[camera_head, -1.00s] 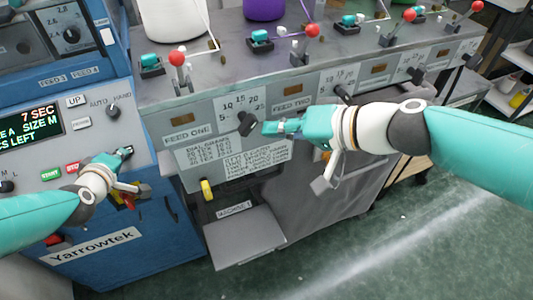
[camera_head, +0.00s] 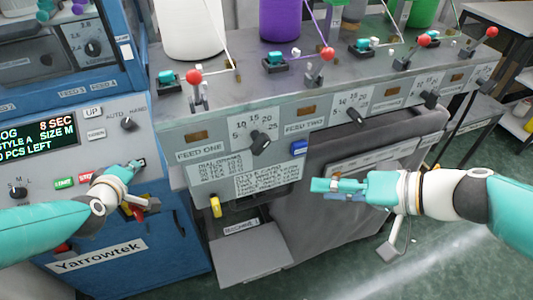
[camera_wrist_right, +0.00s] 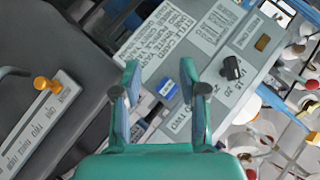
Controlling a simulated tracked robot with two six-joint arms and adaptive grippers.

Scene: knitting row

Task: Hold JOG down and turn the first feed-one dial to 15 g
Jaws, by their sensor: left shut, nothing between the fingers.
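The feed-one dial (camera_head: 260,142) is a black knob below a printed scale on the grey front panel. It also shows in the right wrist view (camera_wrist_right: 232,68). Its exact reading is too small to tell. My right gripper (camera_head: 318,187) is to the right of and below this dial, clear of it; its fingers (camera_wrist_right: 160,85) are apart with nothing held. My left gripper (camera_head: 139,163) is shut, its tip at the blue machine's control panel below the AUTO/HAND knob (camera_head: 128,124). The tip hides whatever button is there. The display (camera_head: 40,135) shows 8 SEC and SIZE M.
A blue block (camera_head: 299,147) sits on the panel right of the feed-one dial. The feed-two dial (camera_head: 352,115) is further right. Red-knobbed levers (camera_head: 194,78) and yarn cones (camera_head: 188,28) stand on top. A card (camera_head: 240,172) hangs below feed one.

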